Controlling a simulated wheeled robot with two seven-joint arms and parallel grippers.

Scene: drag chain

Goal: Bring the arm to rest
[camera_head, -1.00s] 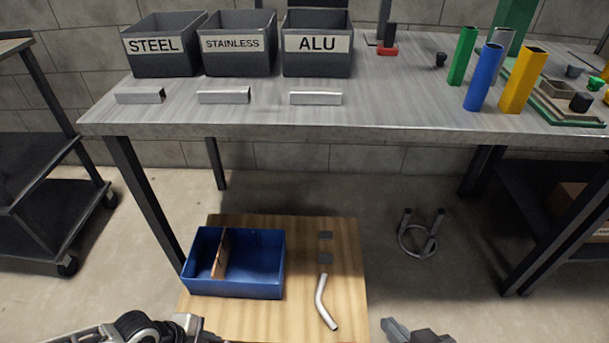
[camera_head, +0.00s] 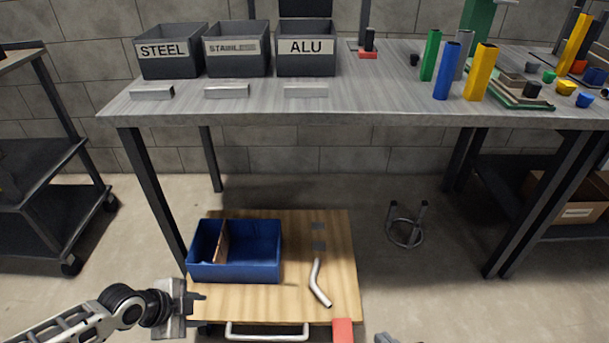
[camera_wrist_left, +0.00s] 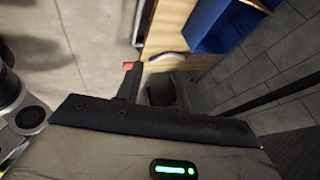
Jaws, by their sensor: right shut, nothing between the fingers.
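My left gripper (camera_head: 198,302) is at the lower left in the head view, beside the left edge of the wooden cart top, in front of the blue bin. In the left wrist view its dark fingers (camera_wrist_left: 145,90) stand a little apart with nothing seen between them. Only a grey tip of my right gripper (camera_head: 385,338) shows at the bottom edge of the head view, right of the cart. It is shut and holds nothing. The rest of the right arm is out of view.
The wooden cart top (camera_head: 335,285) carries a blue divided bin (camera_head: 255,262), a bent metal tube (camera_head: 318,284) and two small grey squares. A red part (camera_head: 343,331) is at its near right corner. The metal workbench (camera_head: 330,100) stands behind.

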